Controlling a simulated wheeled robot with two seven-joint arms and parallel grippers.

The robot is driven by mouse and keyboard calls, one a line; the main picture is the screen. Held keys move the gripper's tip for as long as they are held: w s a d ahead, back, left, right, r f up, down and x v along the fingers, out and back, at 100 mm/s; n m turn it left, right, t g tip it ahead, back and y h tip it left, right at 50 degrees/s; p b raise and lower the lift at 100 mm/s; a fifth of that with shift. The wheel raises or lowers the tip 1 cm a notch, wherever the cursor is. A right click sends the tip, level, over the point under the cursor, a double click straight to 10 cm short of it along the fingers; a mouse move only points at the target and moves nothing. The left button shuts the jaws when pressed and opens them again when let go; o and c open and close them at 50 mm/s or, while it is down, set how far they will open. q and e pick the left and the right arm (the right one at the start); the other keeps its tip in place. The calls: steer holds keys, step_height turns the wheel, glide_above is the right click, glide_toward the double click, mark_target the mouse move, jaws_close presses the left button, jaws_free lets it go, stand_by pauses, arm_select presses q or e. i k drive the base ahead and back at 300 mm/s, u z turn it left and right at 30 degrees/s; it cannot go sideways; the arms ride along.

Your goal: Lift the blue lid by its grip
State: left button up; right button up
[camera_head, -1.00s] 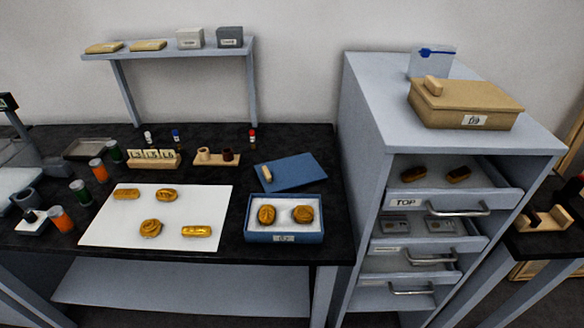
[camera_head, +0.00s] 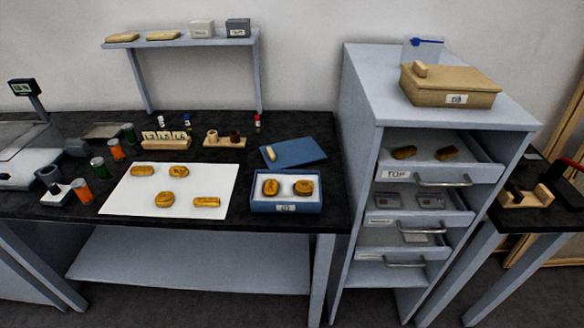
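The blue lid (camera_head: 296,153) lies flat on the black table, just behind the open blue box. Its small tan grip (camera_head: 270,153) is near the lid's left end. The blue box (camera_head: 287,206) has a label on its front and a white inside holding two gilt pieces (camera_head: 271,187) and (camera_head: 303,187). Neither of my grippers shows in the head view.
A white sheet (camera_head: 150,205) with several gilt pieces lies left of the box. Small racks (camera_head: 166,144) and jars (camera_head: 82,191) stand behind and left. A grey cabinet (camera_head: 352,130) with open drawers, topped by a tan box (camera_head: 452,88), stands at right.

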mark_target(302, 151)
steer(key=k, duration=0.9)
steer(key=u, duration=0.9)
steer(key=i, duration=1.65)
steer(key=z, duration=0.65)
